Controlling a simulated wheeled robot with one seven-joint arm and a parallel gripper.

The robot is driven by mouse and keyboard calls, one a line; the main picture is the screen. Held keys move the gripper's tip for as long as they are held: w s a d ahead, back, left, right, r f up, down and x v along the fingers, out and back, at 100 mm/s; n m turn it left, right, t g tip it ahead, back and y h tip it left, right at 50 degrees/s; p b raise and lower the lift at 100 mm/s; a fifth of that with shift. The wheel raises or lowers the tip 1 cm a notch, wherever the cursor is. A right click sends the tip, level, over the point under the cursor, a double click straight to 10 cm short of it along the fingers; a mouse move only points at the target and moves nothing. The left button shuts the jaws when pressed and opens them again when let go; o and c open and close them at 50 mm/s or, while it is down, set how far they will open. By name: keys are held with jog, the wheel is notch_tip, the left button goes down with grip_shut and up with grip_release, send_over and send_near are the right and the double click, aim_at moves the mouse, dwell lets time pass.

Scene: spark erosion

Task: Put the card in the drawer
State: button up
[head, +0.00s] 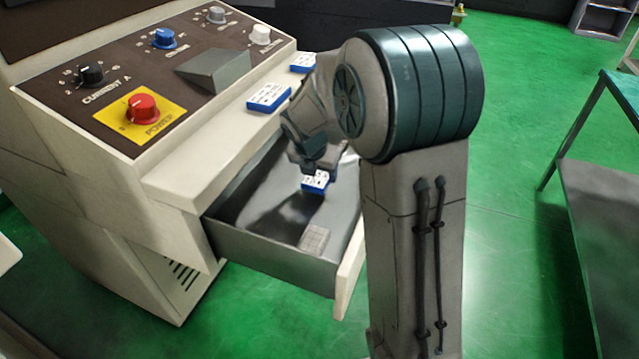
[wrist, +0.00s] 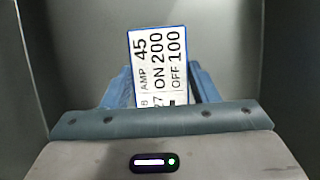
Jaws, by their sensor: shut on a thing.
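The drawer (head: 275,252) of the machine is pulled open, with bare grey metal inside. My gripper (head: 314,165) is down at the drawer opening, partly hidden by my own arm. It is shut on a white card with a blue edge (head: 317,181). In the wrist view the card (wrist: 158,62) stands out between the two blue fingers (wrist: 160,85) and reads AMP 45, ON 200, OFF 100; its lower part is hidden by the gripper. Grey drawer walls show on both sides of it. I cannot tell whether the card touches the drawer floor.
Two more blue-edged cards lie on the machine's ledge, one nearer (head: 269,97) and one farther (head: 303,62). A small pale grey block or patch (head: 314,239) is in the drawer's front corner. The control panel (head: 160,75) has knobs. A green-framed table (head: 612,180) stands right.

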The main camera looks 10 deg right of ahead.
aim_at(318, 177)
notch_tip(318, 177, down, 3)
jog(key=shift+f+b, duration=0.15)
jog(key=shift+b, duration=0.15)
jog(key=shift+f, duration=0.1)
jog(key=o, duration=1)
jog(key=p+v, duration=0.2)
jog(key=v, duration=1)
jog(key=shift+w+r+p, duration=0.1)
jog(key=shift+r+p, duration=0.1)
jog(key=shift+p, duration=0.15)
